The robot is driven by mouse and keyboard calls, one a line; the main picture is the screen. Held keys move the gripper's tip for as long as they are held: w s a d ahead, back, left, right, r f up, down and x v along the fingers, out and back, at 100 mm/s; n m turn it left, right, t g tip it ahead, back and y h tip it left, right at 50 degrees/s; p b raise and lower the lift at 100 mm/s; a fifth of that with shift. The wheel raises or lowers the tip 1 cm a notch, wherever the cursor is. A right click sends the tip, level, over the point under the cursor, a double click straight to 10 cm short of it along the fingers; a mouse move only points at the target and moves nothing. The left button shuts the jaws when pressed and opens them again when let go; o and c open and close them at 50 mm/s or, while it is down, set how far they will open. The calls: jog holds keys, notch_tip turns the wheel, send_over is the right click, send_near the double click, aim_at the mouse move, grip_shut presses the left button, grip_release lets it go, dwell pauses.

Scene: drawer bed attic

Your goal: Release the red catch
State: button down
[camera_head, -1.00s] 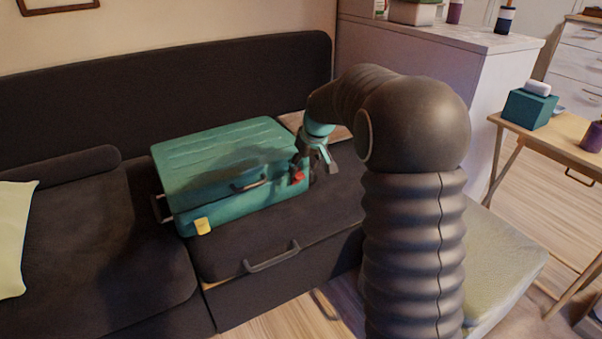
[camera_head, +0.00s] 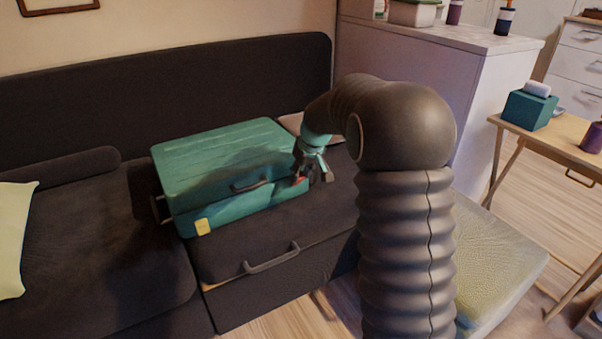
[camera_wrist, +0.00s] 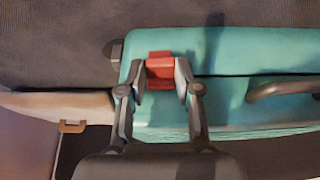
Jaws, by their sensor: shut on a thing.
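A teal suitcase (camera_head: 225,165) lies flat on the dark sofa seat, its lid down. The red catch (camera_wrist: 159,71) is on its front edge near the right-hand corner in the head view. My gripper (camera_wrist: 162,80) is shut on the red catch, with one finger on each side of it in the wrist view. In the head view my gripper (camera_head: 302,178) covers most of the catch. A yellow catch (camera_head: 203,226) sits at the left end of the same front face. The suitcase handle (camera_head: 250,185) is between the two catches.
A drawer handle (camera_head: 271,258) sticks out from the sofa base below the suitcase. A pale cushioned block (camera_head: 485,255) is on the floor at right, beside my arm. A white cabinet (camera_head: 440,90) stands behind, and a wooden table (camera_head: 560,145) is at the far right.

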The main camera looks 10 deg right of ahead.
jog(key=b, duration=0.1)
jog(key=f+b, duration=0.1)
jog(key=b, duration=0.1)
jog(key=shift+s+d+t+b, duration=0.1)
jog(key=shift+s+t+b, duration=0.1)
jog(key=shift+t+b, duration=0.1)
jog(key=t+b, duration=0.1)
jog(key=b, duration=0.1)
jog(key=s+t+y+b, duration=0.1)
jog(key=t+b, duration=0.1)
jog(key=shift+s+d+f+y, duration=0.1)
jog(key=shift+s+f+y, duration=0.15)
jog(key=shift+y, duration=0.05)
jog(key=shift+d+f, duration=0.1)
jog(key=c, duration=0.8)
grip_release()
jog(key=shift+s+d, duration=0.1)
jog(key=shift+d, duration=0.1)
jog(key=shift+a, duration=0.1)
